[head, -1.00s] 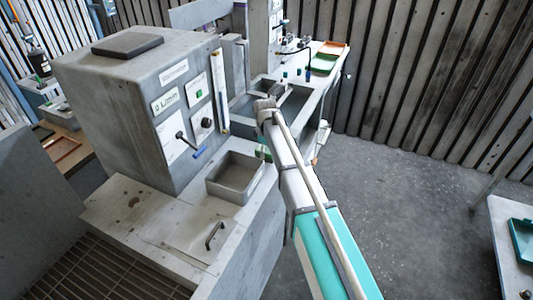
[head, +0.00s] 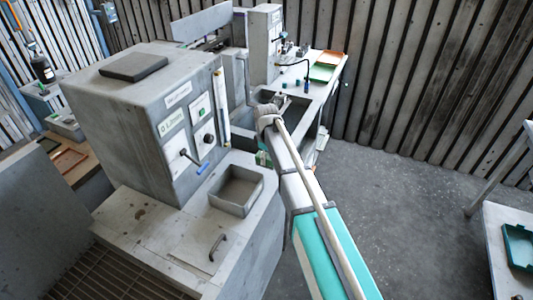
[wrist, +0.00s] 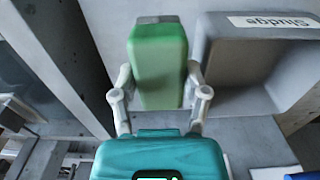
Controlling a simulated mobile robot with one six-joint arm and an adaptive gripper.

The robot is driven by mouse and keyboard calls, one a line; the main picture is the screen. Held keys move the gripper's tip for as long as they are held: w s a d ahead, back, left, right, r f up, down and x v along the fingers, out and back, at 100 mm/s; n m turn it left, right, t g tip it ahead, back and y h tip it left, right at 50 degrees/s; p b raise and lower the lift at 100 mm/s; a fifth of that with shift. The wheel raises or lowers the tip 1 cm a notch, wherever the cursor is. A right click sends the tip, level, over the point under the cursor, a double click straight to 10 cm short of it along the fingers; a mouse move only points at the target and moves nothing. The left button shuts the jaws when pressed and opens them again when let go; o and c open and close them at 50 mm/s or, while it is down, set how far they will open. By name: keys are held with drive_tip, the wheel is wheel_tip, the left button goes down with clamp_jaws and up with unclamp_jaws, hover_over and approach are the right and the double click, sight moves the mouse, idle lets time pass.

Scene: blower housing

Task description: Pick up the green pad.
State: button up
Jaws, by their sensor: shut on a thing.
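The green pad (wrist: 158,62) is a block with a darker green top edge, seen in the wrist view. The two fingers of my gripper (wrist: 160,92) are on its left and right sides, closed on it. In the head view a small green patch (head: 263,158) shows beside the end of my arm, left of the arm link. It is too small to tell whether it is the pad or the gripper.
A grey bin labelled Sludge (wrist: 240,60) is right of the pad. In the head view, a grey open box (head: 237,190) stands on the ledge before the large grey housing (head: 130,110). A bench with a green tray (head: 322,72) and orange tray (head: 332,57) is behind.

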sight(267, 159)
drive_tip(key=s+r+p, duration=0.2)
drive_tip(key=shift+d+r, duration=0.2)
drive_tip(key=shift+r, duration=0.2)
drive_tip(key=s+d+r+p, duration=0.1)
drive_tip(key=s+r+p, duration=0.2)
drive_tip(key=s, duration=0.5)
drive_tip(key=shift+s+d, duration=0.25)
drive_tip(key=shift+r, duration=0.1)
drive_tip(key=o, duration=0.5)
drive_tip(key=c, duration=0.3)
wheel_tip(267, 159, down, 2)
drive_tip(key=shift+f+b, duration=0.1)
drive_tip(key=shift+b, duration=0.9)
drive_tip(key=shift+a, duration=0.1)
